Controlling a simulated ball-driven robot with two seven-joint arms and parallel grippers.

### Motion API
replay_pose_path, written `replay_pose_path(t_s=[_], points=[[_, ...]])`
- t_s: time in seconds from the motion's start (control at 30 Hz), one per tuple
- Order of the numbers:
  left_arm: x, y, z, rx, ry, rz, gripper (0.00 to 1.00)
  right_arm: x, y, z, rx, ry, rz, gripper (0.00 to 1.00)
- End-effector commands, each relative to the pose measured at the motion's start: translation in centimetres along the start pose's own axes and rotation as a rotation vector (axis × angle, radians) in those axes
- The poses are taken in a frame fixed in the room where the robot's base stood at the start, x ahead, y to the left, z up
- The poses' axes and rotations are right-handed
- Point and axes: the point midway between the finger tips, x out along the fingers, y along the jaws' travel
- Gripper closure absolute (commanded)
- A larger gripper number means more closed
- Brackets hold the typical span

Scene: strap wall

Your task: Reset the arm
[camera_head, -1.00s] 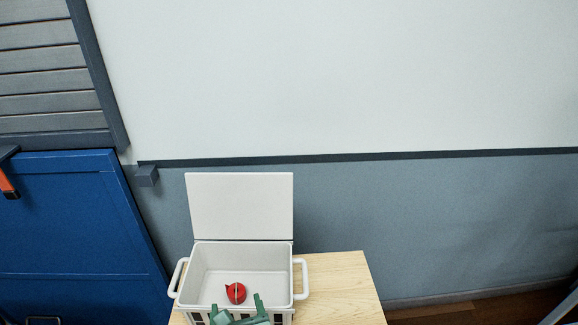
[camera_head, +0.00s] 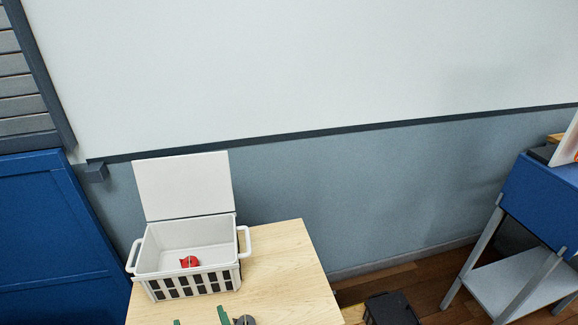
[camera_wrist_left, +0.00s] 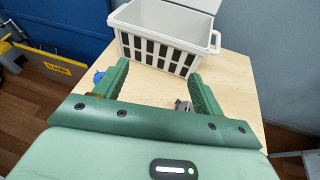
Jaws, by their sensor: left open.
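My left gripper (camera_head: 200,319) shows only as two green fingertips at the bottom edge of the head view. In the left wrist view the gripper (camera_wrist_left: 158,84) is open, its fingers wide apart with nothing between them. It is in front of a white basket (camera_head: 196,284) with dark slots, apart from it. The basket (camera_wrist_left: 160,42) also shows beyond the fingers in the wrist view. A red object (camera_head: 190,261) lies inside the basket, partly hidden by its front wall. My right gripper is not in view.
The basket stands on a light wooden table (camera_head: 285,265), lid (camera_head: 183,186) raised behind it. A grey round object (camera_head: 245,320) is beside the right fingertip. A blue desk (camera_head: 541,200) stands at right, a black box (camera_head: 390,308) on the floor. The table's right side is clear.

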Motion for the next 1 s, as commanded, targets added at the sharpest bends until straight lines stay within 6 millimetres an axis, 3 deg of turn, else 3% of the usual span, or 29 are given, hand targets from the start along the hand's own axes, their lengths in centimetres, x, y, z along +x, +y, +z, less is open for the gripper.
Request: replay_pose_path(t_s=[0.13,0.37,0.47,0.57,0.67,0.77,0.87,0.9,1.0], points=[[0.9,-0.1,-1.3,0.203,-0.065,-0.001,0.31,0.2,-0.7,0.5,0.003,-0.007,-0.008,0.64],[2.3,-0.9,-4.5,0.638,-0.182,-0.032,0.31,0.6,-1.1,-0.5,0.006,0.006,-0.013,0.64],[2.9,-1.6,-7.4,0.931,-0.248,-0.075,0.31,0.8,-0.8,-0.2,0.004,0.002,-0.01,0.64],[3.2,-2.3,-11.6,1.263,-0.314,-0.146,0.31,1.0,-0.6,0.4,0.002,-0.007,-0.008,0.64],[3.1,-2.6,-16.6,1.591,-0.375,-0.244,0.31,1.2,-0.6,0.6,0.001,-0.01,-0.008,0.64],[2.5,-2.1,-23.2,1.947,-0.44,-0.395,0.31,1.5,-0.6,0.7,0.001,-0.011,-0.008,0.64],[0.8,0.2,-31.4,2.331,-0.519,-0.627,0.31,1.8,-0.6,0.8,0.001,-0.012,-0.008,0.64],[-0.1,1.7,-34.7,2.473,-0.555,-0.74,0.31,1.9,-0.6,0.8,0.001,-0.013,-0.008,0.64],[-2.9,6.1,-41.8,2.758,-0.654,-1.046,0.31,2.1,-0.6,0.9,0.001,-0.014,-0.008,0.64]])
